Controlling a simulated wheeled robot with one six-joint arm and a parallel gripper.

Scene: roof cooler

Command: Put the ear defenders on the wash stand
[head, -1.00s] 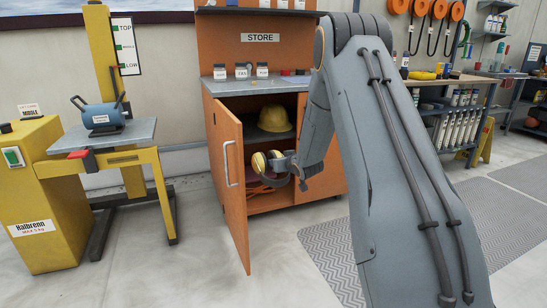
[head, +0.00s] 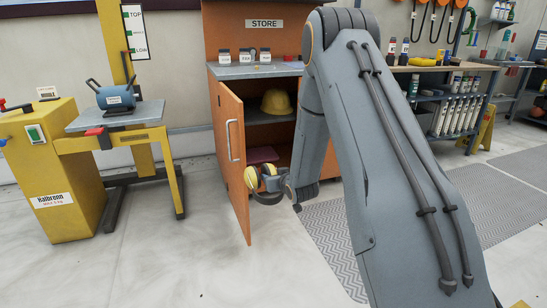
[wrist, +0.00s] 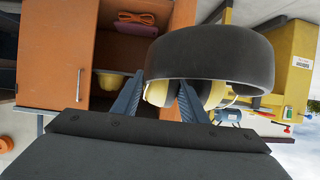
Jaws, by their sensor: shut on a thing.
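The ear defenders (head: 252,178), with yellow cups and a dark headband, are held in front of the open store cupboard. My gripper (head: 283,180) is shut on them. In the wrist view the ear defenders (wrist: 212,55) fill the upper middle, with the dark band curving over the yellow cups, and my gripper's fingers (wrist: 160,98) reach up to them. The cups are partly hidden behind a finger. I cannot identify a wash stand for certain in these views.
The store cupboard (head: 262,50) has its orange door (head: 232,165) swung open at the left. A yellow hard hat (head: 277,102) sits on its shelf. A yellow lift table (head: 135,115) bearing a blue tank (head: 116,97) stands left. Bare floor lies in front.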

